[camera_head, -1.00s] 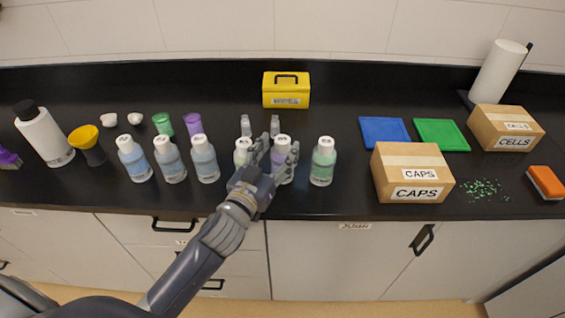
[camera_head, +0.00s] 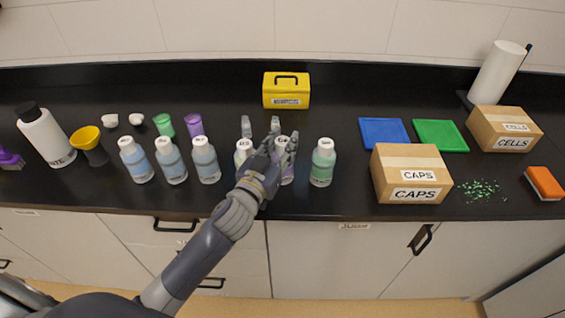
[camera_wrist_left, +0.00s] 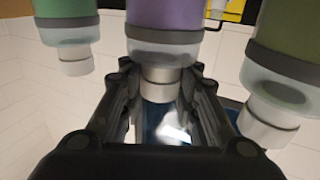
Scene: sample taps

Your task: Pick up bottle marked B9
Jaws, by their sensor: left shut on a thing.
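A bottle with purple contents and a white cap (camera_head: 288,175) stands in the row on the black counter. It is mostly hidden by my left gripper (camera_head: 283,133). In the left wrist view, which is upside down, my gripper's fingers (camera_wrist_left: 161,66) are shut around the neck and cap of this purple bottle (camera_wrist_left: 165,18). A pale green bottle (camera_head: 243,151) is close on its left, and a green bottle (camera_head: 322,165) on its right. Bottle labels are too small to read, so I cannot tell which is B9. My right gripper is not in view.
A yellow toolbox (camera_head: 286,90) is behind. A CAPS box (camera_head: 411,174), blue tray (camera_head: 384,132) and green tray (camera_head: 440,135) lie right.

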